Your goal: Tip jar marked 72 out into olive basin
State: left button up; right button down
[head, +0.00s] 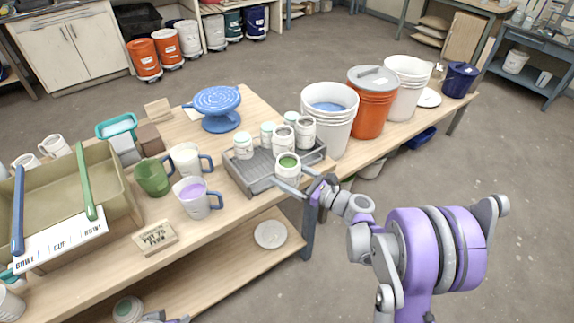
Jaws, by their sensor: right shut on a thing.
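My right gripper (300,186) is shut on a white jar with green glaze inside (288,172). It holds the jar upright, mouth up, at the front edge of the grey tray. I cannot read the number on this jar. Several other small pale jars, one of them (243,146) at the left, stand in the grey tray (256,184). The olive basin (122,178) is at the left of the table, well away from the held jar, with a blue and a green tool across its rim. Part of my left gripper (158,317) may show at the bottom edge, mostly cut off.
A green mug (153,178), a white mug (188,158) and a mug with purple glaze (196,197) stand between tray and basin. A wooden sign (155,237) lies in front. A blue banding wheel (218,105) stands behind; large buckets (329,115) stand to the right.

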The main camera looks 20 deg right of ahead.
jog(key=s+d+f+n+g+y+p, duration=0.1)
jog(key=s+f+n+g+y+p, duration=0.1)
jog(key=f, duration=0.7)
jog(key=shift+s+d+f+n+g+y, duration=0.15)
jog(key=shift+s+d+n+g+y, duration=0.2)
jog(key=shift+s+g+y, duration=0.4)
jog(key=shift+s, duration=0.2)
